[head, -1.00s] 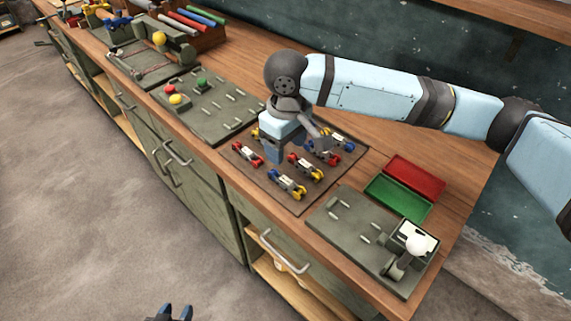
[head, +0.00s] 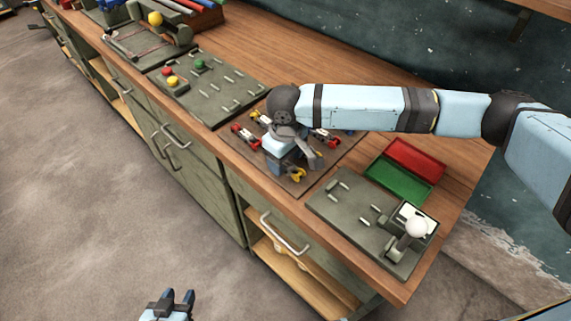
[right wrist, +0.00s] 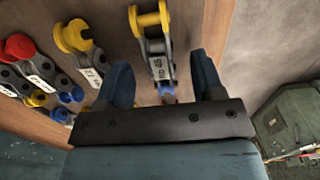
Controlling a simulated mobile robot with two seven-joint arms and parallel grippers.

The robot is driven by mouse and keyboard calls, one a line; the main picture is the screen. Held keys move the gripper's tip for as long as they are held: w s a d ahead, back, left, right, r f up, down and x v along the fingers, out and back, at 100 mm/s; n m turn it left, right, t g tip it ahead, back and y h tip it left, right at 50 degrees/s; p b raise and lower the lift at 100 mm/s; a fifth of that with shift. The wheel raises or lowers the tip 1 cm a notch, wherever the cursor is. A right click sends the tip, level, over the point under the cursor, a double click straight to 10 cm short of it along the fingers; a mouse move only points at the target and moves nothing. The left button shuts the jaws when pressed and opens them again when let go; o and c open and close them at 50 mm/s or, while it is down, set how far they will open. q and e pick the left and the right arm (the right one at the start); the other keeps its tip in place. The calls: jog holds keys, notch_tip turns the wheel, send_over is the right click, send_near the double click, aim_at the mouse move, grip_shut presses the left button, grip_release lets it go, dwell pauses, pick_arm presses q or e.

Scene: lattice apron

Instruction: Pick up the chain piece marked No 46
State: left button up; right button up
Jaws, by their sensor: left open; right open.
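The chain piece marked No 46 (right wrist: 157,62) has a yellow end, grey links, a white label and a blue end in the right wrist view. Its yellow end (head: 297,174) shows in the head view beside my right gripper, which hides the rest. My right gripper (head: 284,170) is open above the front of the brown board (head: 298,191). In the right wrist view its fingers (right wrist: 163,78) stand on either side of the piece's blue end, apart from it. My left gripper (head: 178,296) is open and empty, away from the bench over the floor.
Other chain pieces lie close by, one with yellow ends (right wrist: 80,45) and one with a red end (right wrist: 20,48). A red and green tray (head: 400,180) and a grey fixture plate (head: 350,215) stand to the right. Another plate (head: 215,92) lies left.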

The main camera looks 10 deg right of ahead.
jog(key=shift+f, duration=0.8)
jog(key=c, duration=1.1)
jog(key=shift+r, duration=0.1)
